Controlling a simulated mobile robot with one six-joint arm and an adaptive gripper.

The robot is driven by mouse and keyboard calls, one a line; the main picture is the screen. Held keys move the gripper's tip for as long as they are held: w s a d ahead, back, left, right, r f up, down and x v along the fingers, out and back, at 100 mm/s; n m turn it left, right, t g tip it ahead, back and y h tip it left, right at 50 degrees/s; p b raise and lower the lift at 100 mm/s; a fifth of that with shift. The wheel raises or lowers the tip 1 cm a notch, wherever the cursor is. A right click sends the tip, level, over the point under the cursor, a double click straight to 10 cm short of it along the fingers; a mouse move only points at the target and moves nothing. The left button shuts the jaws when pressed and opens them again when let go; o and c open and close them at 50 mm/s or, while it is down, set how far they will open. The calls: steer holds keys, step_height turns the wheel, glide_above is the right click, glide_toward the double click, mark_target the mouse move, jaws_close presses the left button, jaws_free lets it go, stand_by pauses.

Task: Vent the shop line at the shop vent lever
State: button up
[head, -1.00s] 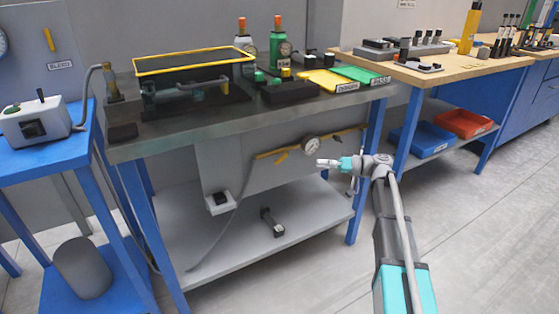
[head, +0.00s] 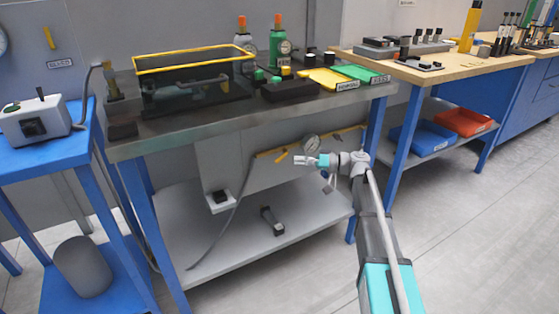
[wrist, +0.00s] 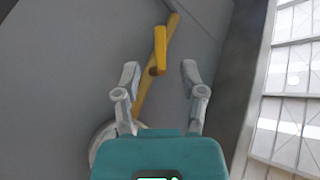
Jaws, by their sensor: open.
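A short yellow lever (head: 281,158) is on a yellow pipe (head: 264,155) on the grey panel under the dark workbench. I see no label on it. My gripper (head: 296,161) is open and empty, just right of this lever in the head view, its fingers pointing left. In the wrist view the lever (wrist: 160,48) lies ahead of the gap between my open fingertips (wrist: 159,75). It appears apart from both fingers. A round gauge (head: 311,144) is on the pipe, partly hidden behind my gripper in the wrist view.
Another yellow lever (head: 49,38) is on the wall at far left above a small label. The workbench top (head: 180,132) overhangs the panel. The lower shelf (head: 318,215) holds a dark-and-grey tool (head: 271,221). A blue leg (head: 371,135) stands behind my arm. The right floor is clear.

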mark_target(279, 158)
steer(key=shift+a, duration=3.4)
jaws_close()
